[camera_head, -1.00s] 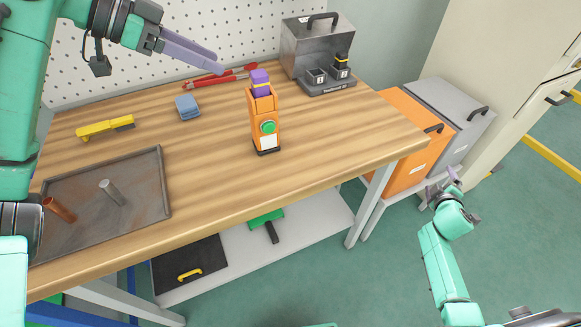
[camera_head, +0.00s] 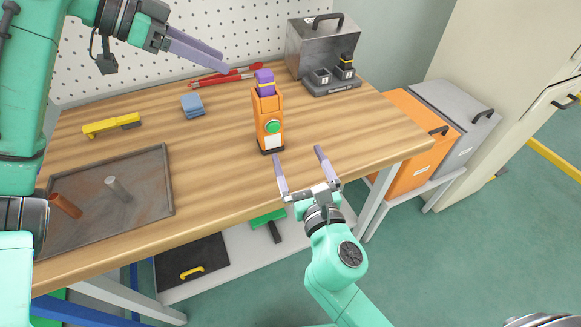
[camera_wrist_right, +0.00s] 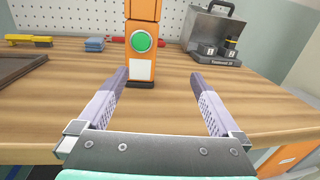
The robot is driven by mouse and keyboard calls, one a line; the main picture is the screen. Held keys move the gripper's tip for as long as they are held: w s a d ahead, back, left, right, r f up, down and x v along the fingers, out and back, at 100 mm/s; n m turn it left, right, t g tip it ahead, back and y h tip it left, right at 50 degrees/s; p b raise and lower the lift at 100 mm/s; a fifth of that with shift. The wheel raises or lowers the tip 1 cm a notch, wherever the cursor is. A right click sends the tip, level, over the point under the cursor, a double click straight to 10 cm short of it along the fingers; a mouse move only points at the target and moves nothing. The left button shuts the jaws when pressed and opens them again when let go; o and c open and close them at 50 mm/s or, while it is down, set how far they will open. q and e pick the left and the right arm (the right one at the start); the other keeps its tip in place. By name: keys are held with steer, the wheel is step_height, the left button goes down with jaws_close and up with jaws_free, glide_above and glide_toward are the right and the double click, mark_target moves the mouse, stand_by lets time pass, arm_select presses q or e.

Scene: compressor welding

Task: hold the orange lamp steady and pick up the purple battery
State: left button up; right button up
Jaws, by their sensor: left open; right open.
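The orange lamp (camera_head: 263,105) stands upright on the wooden table, with a round green button and a white label on its front. The purple battery (camera_head: 264,78) sticks up out of the lamp's top. In the right wrist view the lamp (camera_wrist_right: 142,55) stands beyond the fingers, left of centre, with its top cut off by the frame. My right gripper (camera_head: 299,154) is open and empty at the table's front edge, in front of and right of the lamp. My left gripper (camera_head: 222,66) is open and empty, raised to the left of the battery; its fingers overlap in this view.
A grey device (camera_head: 322,50) with a handle and two slots stands at the back right. A metal tray (camera_head: 145,200) with two cylinders lies at the left. A yellow tool (camera_head: 111,125), blue sponges (camera_head: 192,105) and red pliers (camera_head: 225,75) lie behind. The table right of the lamp is clear.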

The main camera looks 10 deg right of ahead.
mark_target(269, 124)
steer(key=shift+s+a+r+n+g+y, duration=0.2)
steer(key=shift+s+a+y, duration=0.15)
steer(key=shift+s+a, duration=0.2)
steer(key=shift+s+a+r+n+g+y, duration=0.1)
steer(key=shift+s+a+n+y, duration=0.1)
steer(key=shift+s+a+y, duration=0.25)
steer(key=x, duration=1.4)
steer(key=shift+w+f, duration=0.15)
steer(key=shift+w, duration=0.05)
